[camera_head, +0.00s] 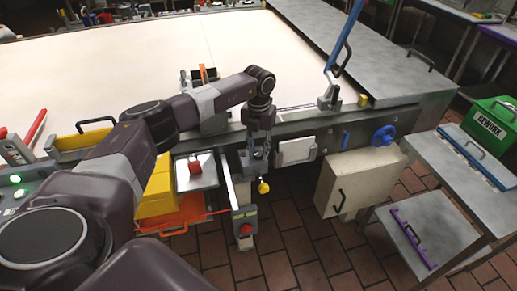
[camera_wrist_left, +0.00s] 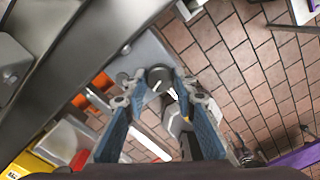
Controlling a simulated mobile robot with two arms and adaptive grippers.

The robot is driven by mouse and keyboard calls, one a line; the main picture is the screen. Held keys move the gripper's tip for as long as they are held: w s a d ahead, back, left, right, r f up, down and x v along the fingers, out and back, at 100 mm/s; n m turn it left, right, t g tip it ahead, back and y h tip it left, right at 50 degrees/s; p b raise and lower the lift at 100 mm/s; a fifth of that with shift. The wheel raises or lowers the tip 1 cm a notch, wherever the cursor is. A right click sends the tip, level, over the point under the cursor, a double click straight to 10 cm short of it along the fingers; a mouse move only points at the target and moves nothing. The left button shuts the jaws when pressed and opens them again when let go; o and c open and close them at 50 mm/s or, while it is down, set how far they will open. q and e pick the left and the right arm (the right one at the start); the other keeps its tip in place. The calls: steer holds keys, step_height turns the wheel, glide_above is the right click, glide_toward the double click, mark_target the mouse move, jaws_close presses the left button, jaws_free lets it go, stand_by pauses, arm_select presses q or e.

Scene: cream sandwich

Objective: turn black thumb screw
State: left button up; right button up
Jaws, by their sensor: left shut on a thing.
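In the left wrist view the black thumb screw (camera_wrist_left: 160,76) is a dark round knob with a pale mark on its face, on a grey metal part. My left gripper (camera_wrist_left: 162,84) is shut on it, with one blue-padded finger on each side of the knob. In the head view my left gripper (camera_head: 257,160) points down at the front edge of the machine. The screw cannot be made out there behind the gripper. My right gripper is not in view.
Close to the gripper are a yellow ball knob (camera_head: 263,187), a red button box (camera_head: 246,230) and a small white panel (camera_head: 297,150). A beige cabinet (camera_head: 340,183) and blue handwheel (camera_head: 383,136) lie to the right. Yellow bins (camera_head: 158,190) stand left.

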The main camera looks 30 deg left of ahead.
mark_target(258, 153)
arm_select(q)
steer(key=n+p, duration=0.1)
steer(key=n, duration=0.5)
steer(key=shift+n, duration=0.3)
stand_by(0.4)
steer(key=o, duration=1.2)
steer(key=shift+c, duration=0.2)
step_height(258, 153, up, 12)
